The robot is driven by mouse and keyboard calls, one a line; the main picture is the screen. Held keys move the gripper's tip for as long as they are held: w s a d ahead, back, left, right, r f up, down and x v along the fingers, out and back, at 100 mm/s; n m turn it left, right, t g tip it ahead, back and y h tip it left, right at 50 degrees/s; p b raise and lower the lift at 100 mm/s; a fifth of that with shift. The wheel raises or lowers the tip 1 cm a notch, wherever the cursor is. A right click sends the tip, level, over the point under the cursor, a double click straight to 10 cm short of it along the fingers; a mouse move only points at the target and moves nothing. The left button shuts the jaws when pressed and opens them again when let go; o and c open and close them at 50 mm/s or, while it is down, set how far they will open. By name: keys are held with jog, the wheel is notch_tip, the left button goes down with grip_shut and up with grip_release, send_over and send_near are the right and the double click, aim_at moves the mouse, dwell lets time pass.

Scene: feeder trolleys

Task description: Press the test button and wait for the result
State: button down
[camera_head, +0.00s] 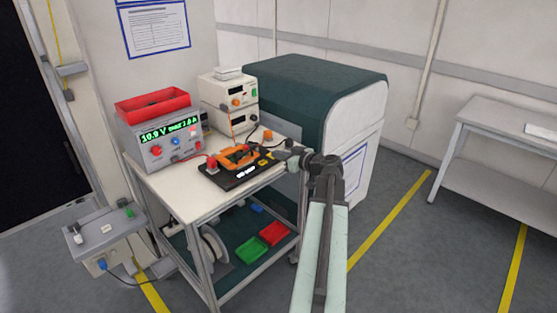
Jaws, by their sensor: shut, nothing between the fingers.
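A black test fixture (236,178) with an orange frame (232,158) and a red knob (211,162) sits on the trolley's white top. A small white display or label shows on its front part, too small to read surely. A small yellow patch (263,163) is at its right side. I cannot tell which part is the test button. My arm reaches in from the bottom right. My gripper (274,155) is shut and empty at the fixture's right edge. I cannot tell whether it touches anything.
A bench supply (160,141) with a lit green display and a red tray (152,104) stands back left. White instruments (228,91) are stacked behind the fixture. A large dark green cabinet (310,80) stands close behind. The lower shelf holds green (251,250) and red bins (274,233). Floor at right is clear.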

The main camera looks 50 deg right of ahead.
aim_at(258, 156)
jog(key=b+x, duration=0.1)
jog(key=x, duration=0.5)
jog(key=shift+w+d+f, duration=0.1)
jog(key=shift+f, duration=0.1)
jog(key=f+b, duration=0.2)
jog(key=b, duration=0.1)
jog(key=shift+w+f, duration=0.3)
jog(key=shift+f, duration=0.1)
jog(key=shift+f+b, duration=0.6)
jog(key=shift+b, duration=0.05)
